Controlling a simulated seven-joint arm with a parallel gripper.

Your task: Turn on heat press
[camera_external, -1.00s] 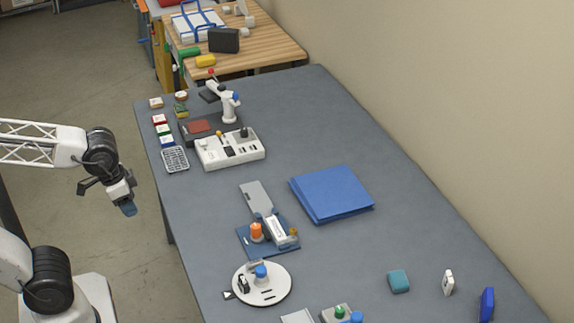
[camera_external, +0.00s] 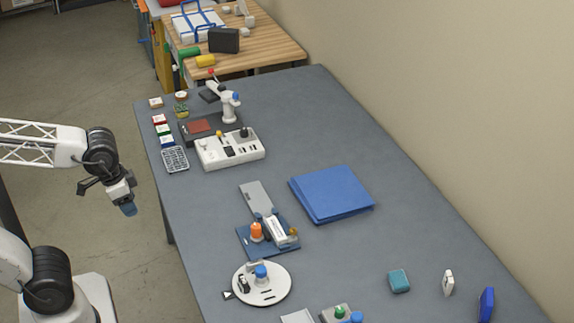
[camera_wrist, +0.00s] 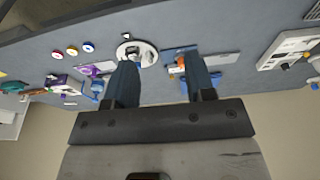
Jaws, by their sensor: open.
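What looks like the heat press (camera_external: 229,110) stands toward the far left end of the grey table, with a white post, a blue knob and a red-tipped lever. A dark base with a red-brown pad (camera_external: 199,126) lies beside it. A white control box (camera_external: 231,150) with several switches and knobs sits just in front; it also shows at the right of the wrist view (camera_wrist: 283,47). I cannot tell which control is the power switch. My gripper (camera_external: 128,208) is open and empty, off the table's left edge. Its two fingers (camera_wrist: 163,82) show apart in the wrist view.
A blue folder (camera_external: 332,194), a blue-based fixture (camera_external: 250,246) with an orange knob, and a white round plate (camera_external: 277,292) lie nearer.

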